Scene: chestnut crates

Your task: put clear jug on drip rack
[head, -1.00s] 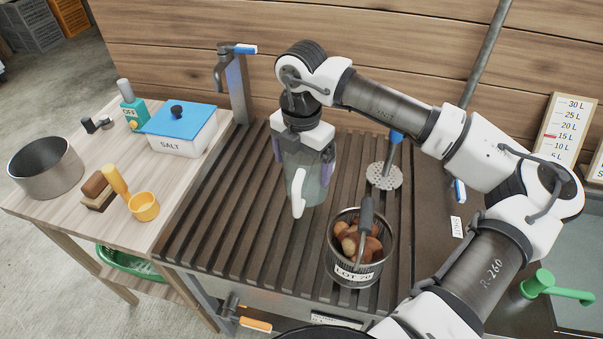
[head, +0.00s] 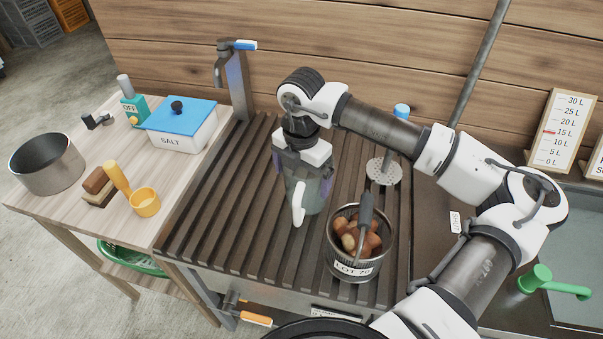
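The clear jug (head: 313,193), grey-tinted with a white handle (head: 299,203) facing the camera, is upright over the middle of the dark slatted drip rack (head: 225,205). My gripper (head: 303,177) points down from above at the jug's top. Its purple-padded fingers sit on either side of the upper jug and appear shut on it. The gripper hides the jug's rim. The jug's base is at or just above the slats; I cannot tell whether it touches.
A wire basket of chestnuts (head: 354,267) labelled LOT 70 stands close right of the jug. A perforated skimmer (head: 384,172) is behind it. A tap (head: 236,80) rises at the back left. A side table holds a salt box (head: 183,132) and pot (head: 46,165). The rack's left is clear.

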